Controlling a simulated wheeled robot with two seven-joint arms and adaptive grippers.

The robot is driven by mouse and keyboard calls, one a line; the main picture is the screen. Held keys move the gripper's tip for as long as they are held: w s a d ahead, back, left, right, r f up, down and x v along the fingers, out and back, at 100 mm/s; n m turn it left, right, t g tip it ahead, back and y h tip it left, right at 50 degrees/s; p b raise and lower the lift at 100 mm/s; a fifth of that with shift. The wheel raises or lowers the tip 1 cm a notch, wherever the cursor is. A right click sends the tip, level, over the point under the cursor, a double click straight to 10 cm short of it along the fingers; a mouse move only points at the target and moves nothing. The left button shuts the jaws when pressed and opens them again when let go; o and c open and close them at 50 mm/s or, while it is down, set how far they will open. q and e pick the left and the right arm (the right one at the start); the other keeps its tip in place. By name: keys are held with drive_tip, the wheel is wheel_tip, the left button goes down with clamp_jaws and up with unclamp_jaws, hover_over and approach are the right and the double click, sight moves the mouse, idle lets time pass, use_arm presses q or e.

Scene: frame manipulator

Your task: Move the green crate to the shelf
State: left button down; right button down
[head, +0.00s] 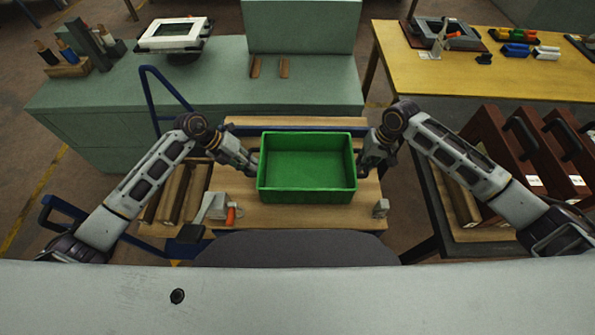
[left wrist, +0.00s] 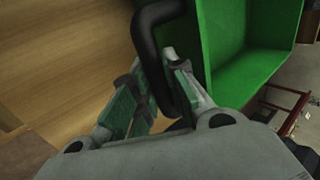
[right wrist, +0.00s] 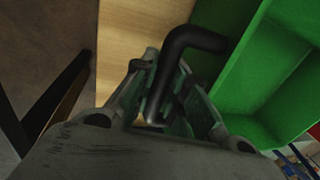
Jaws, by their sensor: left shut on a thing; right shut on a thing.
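The green crate (head: 307,195) is open-topped and looks empty. In the head view it is over the wooden top of a cart (head: 290,217) in front of me; I cannot tell whether it rests on it or is lifted. My left gripper (head: 253,165) is at the crate's left end, shut on a black handle (left wrist: 158,50) there. My right gripper (head: 366,163) is at the right end, shut on the other black handle (right wrist: 190,40). No shelf is clearly recognisable in these views.
A grey-green workbench (head: 215,85) stands at the back left, with a white framed device (head: 174,34) on it. A yellow table (head: 500,75) is at the back right. Dark red cases (head: 505,150) stand at the right. A clamp-like tool (head: 214,206) lies left of the crate.

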use_arm(q)
drive_tip(key=shift+a+f+b, duration=0.1)
drive_tip(key=shift+f+b, duration=0.5)
drive_tip(key=shift+f, duration=0.05)
use_arm(e)
drive_tip(key=shift+d+f, duration=0.1)
drive_tip(key=shift+f, duration=0.55)
use_arm(q)
drive_tip(key=c, duration=1.4)
unclamp_jaws()
drive_tip(key=shift+c, duration=0.2)
use_arm(e)
drive_tip(key=c, duration=1.4)
unclamp_jaws()
drive_tip(key=shift+c, duration=0.2)
use_arm(q)
drive_tip(key=shift+r, duration=0.1)
drive_tip(key=v, duration=1.2)
use_arm(e)
drive_tip(key=shift+r, duration=0.1)
wheel_tip(320, 180, up, 12)
drive_tip(key=d, duration=0.2)
drive_tip(key=shift+f, duration=0.2)
use_arm(q)
drive_tip(key=shift+s, duration=0.1)
use_arm(e)
drive_tip(key=shift+s+d, duration=0.1)
